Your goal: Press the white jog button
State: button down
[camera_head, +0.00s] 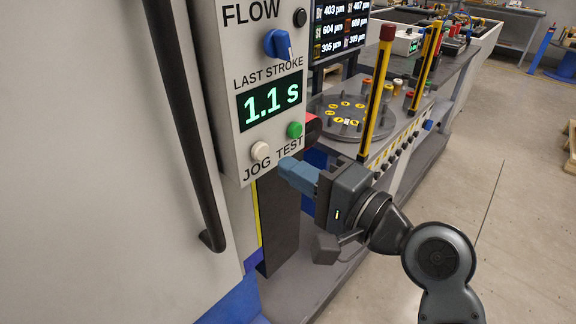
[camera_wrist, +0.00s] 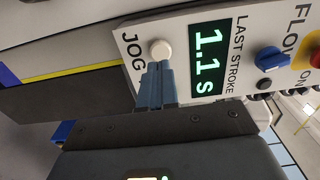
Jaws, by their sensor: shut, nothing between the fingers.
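The white jog button (camera_head: 260,151) sits at the lower left of the control panel (camera_head: 230,95), above the label JOG. It also shows in the wrist view (camera_wrist: 160,50), upright and unobstructed at its face. My gripper (camera_head: 286,165) is shut and empty, with its blue fingertips just right of and below the button in the head view. In the wrist view the fingertips (camera_wrist: 160,66) lie right at the button's edge in the picture. I cannot tell whether they touch it.
A green TEST button (camera_head: 294,130) is close to the right of the jog button. A blue knob (camera_head: 278,44) and a lit display (camera_head: 270,101) reading 1.1 s are above. A black door handle (camera_head: 185,120) stands at left. Yellow-black posts (camera_head: 376,95) rise behind my gripper.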

jog(key=b+v, duration=0.1)
jog(key=v, duration=0.7)
jog(key=shift+s+d, duration=0.15)
jog(key=shift+d, duration=0.2)
jog(key=s+d+f+t+h, duration=0.3)
jog(key=s+d+f+h, duration=0.8)
jog(key=f, duration=0.4)
jog(key=s+d+r+n+h, duration=0.1)
jog(key=s+d+n, duration=0.1)
jog(key=s, duration=0.8)
jog(key=s+d+r+n+h, duration=0.2)
jog(key=s+n, duration=0.3)
jog(key=s, duration=0.6)
jog(key=shift+s+d+n+t, duration=0.3)
jog(key=shift+d+t, duration=0.1)
jog(key=shift+d, duration=0.4)
dwell(1.2)
